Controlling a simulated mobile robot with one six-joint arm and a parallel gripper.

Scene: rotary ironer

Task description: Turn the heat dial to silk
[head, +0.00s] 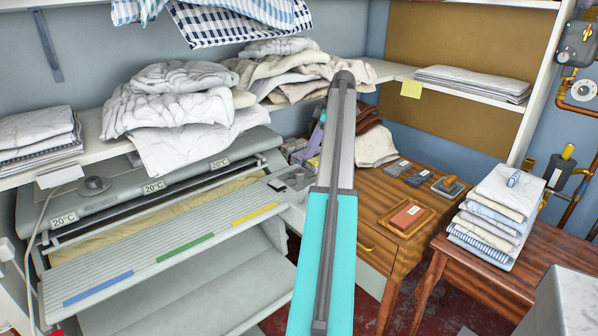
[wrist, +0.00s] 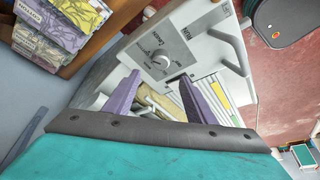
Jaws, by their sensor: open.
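In the wrist view, the heat dial (wrist: 160,60) is a small round pale knob on the light grey control panel (wrist: 190,35) of the ironer. Small lettering surrounds it, too blurred to read surely, so its setting cannot be told. My gripper (wrist: 157,79) has two purple fingers, spread apart and empty. In the picture, the dial lies just beyond and between the fingertips, with no clear contact. In the head view, the ironer (head: 180,245) stands at left, with a grey panel (head: 297,178) at its right end. My arm hides part of that area, and my gripper is not clearly visible there.
A wooden desk (head: 375,190) stands right of my arm. Purple and yellow boxes (wrist: 50,40) are close by at upper left in the wrist view. A shelf with white laundry (head: 180,105) is above the ironer. Folded linen (head: 495,215) sits on a side table at right.

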